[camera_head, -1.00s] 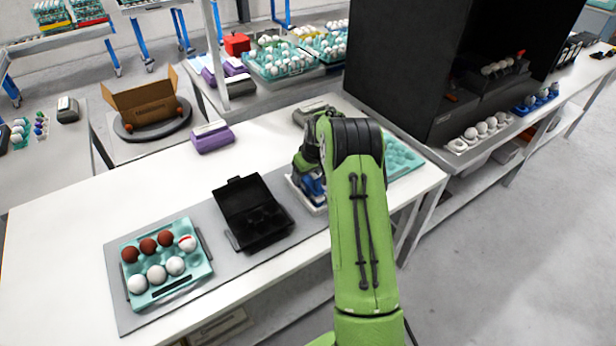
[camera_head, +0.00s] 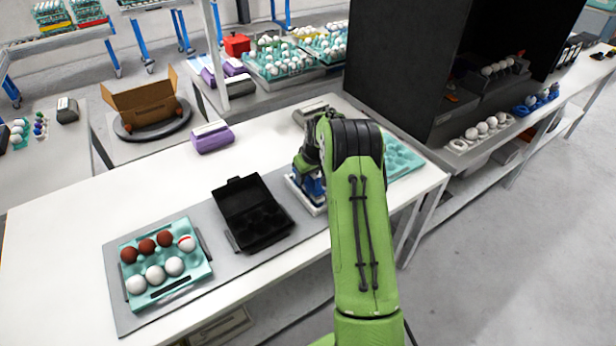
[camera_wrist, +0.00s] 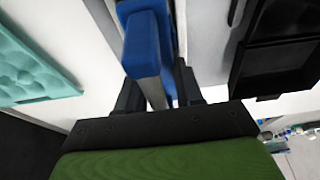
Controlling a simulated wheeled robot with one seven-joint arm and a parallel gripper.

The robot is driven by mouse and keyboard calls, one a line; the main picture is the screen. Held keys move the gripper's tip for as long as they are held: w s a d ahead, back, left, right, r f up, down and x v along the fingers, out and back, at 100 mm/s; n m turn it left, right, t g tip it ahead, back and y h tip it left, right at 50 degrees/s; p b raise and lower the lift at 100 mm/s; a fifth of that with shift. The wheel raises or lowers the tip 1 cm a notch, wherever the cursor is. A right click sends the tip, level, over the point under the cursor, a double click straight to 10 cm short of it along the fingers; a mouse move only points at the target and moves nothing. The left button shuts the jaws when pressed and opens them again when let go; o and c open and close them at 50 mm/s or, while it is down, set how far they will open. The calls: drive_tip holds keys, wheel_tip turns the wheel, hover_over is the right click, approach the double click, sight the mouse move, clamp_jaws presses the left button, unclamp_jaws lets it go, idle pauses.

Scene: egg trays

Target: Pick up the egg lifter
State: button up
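The egg lifter, a blue tool with a grey metal part, shows at top centre in the wrist view (camera_wrist: 143,45). In the head view its blue part (camera_head: 311,188) is low beside my arm, over a white tray-like base (camera_head: 319,209) on the table. My gripper (camera_wrist: 160,88) is around the lifter, with one dark finger on each side of it. Whether the fingers press on it cannot be told. My green arm hides much of the gripper and lifter in the head view.
An open black egg box (camera_head: 237,242) is left of the lifter on a grey mat. A teal tray (camera_head: 134,297) with brown and white eggs is farther left. Another teal tray (camera_head: 400,166) is to the right. A black cabinet (camera_head: 395,60) stands behind.

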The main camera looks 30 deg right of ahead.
clamp_jaws()
wheel_tip(320, 180, up, 15)
drive_tip(key=p, duration=0.5)
